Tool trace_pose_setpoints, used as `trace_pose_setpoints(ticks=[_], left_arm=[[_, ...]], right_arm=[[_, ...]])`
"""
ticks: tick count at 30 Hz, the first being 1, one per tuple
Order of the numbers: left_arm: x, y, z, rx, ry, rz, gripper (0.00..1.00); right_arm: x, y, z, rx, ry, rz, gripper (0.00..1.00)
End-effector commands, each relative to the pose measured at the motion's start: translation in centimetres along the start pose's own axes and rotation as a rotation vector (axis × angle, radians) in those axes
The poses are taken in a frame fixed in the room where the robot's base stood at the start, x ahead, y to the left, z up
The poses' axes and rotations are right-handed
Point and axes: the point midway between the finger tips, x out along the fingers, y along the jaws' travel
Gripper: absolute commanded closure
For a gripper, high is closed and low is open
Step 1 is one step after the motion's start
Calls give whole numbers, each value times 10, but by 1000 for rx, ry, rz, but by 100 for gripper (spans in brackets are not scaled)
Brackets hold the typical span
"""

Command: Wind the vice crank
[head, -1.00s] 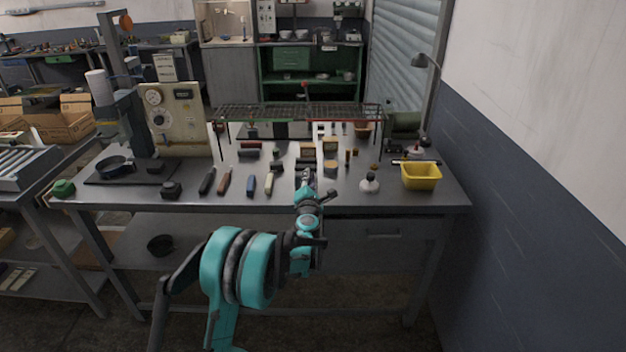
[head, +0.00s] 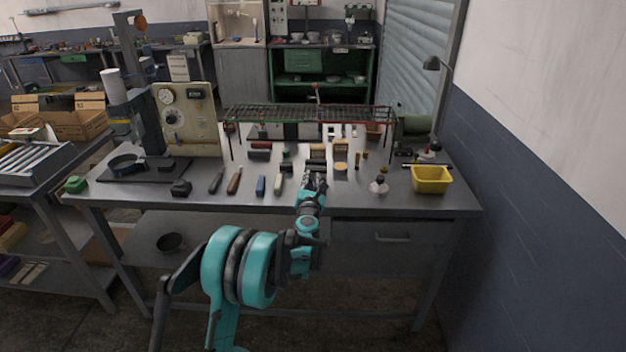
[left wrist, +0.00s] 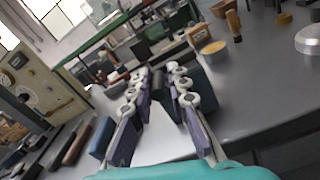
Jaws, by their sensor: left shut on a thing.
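My left gripper (head: 315,180) reaches over the front of the grey bench, among the small tools. It also shows in the left wrist view (left wrist: 165,78), its two jointed fingers close together. It is shut on a small dark thing, mostly hidden between the fingers. I cannot make out whether this is the vice crank. A dark block beside the right finger in the left wrist view may be part of the vice, but its shape is unclear. My right gripper is not in view.
The bench (head: 345,200) holds a blue-handled tool (head: 261,186) and a cream-handled tool (head: 279,182) left of the gripper. A white-topped bottle (head: 379,186) and a yellow bin (head: 431,180) stand to the right. A wire rack (head: 310,114) spans the bench behind.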

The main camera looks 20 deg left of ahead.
Motion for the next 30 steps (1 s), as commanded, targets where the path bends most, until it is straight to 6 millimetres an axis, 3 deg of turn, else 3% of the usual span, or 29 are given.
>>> trace_pose_setpoints(ticks=[11,12,13,23,26,30], left_arm=[[-1,2,-2,-2,2,4,100],[-1,2,-2,-2,2,4,73],[-1,2,-2,-2,1,4,67],[-2,0,-1,-2,0,0,67],[-12,0,-1,-2,0,0,67],[-38,0,0,-2,0,0,67]], right_arm=[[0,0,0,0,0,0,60],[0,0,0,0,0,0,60],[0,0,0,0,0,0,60],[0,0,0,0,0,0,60],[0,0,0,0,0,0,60],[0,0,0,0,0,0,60]])
